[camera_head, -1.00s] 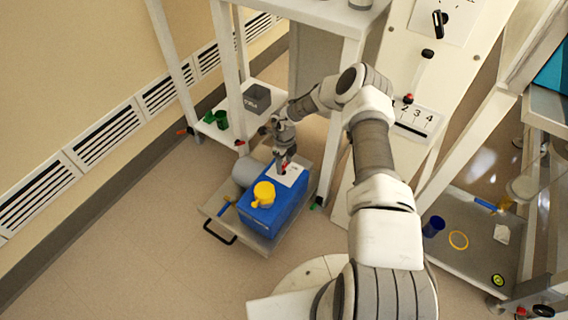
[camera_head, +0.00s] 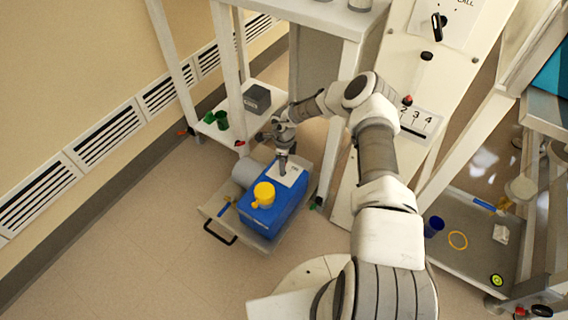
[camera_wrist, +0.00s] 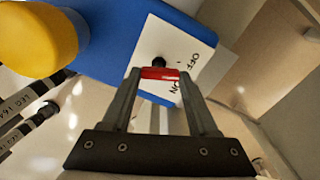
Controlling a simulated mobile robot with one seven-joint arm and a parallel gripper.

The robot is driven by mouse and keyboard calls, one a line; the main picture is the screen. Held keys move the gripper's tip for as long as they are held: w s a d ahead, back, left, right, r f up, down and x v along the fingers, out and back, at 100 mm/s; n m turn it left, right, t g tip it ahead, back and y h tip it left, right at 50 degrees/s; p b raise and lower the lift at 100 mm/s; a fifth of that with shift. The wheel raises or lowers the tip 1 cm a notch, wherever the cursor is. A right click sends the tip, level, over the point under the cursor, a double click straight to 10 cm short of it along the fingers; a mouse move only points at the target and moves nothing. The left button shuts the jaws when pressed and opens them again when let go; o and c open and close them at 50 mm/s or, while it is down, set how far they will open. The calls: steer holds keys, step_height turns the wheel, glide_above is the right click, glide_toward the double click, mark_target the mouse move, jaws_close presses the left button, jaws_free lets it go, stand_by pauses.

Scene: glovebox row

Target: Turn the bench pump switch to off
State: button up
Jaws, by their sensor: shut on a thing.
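The bench pump (camera_head: 268,217) is a blue box with a yellow cap (camera_head: 263,194) and a grey cylinder at its back left. Its white switch plate (camera_head: 291,174) lies on top near the far end. In the wrist view the plate (camera_wrist: 196,57) carries the words OFF and ON, beside the switch's red lever (camera_wrist: 159,73) and black pivot. My gripper (camera_wrist: 159,75) is shut on the red lever, one finger at each end of it. In the head view my gripper (camera_head: 283,170) points down onto the plate and hides the lever.
The pump stands on a low tray (camera_head: 213,210) with a black handle. A shelf behind holds a dark grey box (camera_head: 257,98) and green cups (camera_head: 221,119). White frame legs stand close to the arm. The floor at left is clear.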

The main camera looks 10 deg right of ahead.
steer(key=shift+n, duration=0.8)
steer(key=o, duration=1.4)
steer(key=shift+r, duration=0.1)
step_height(320, 180, up, 17)
steer(key=p, duration=0.6)
steer(key=shift+r+p, duration=0.15)
steer(key=shift+p, duration=0.15)
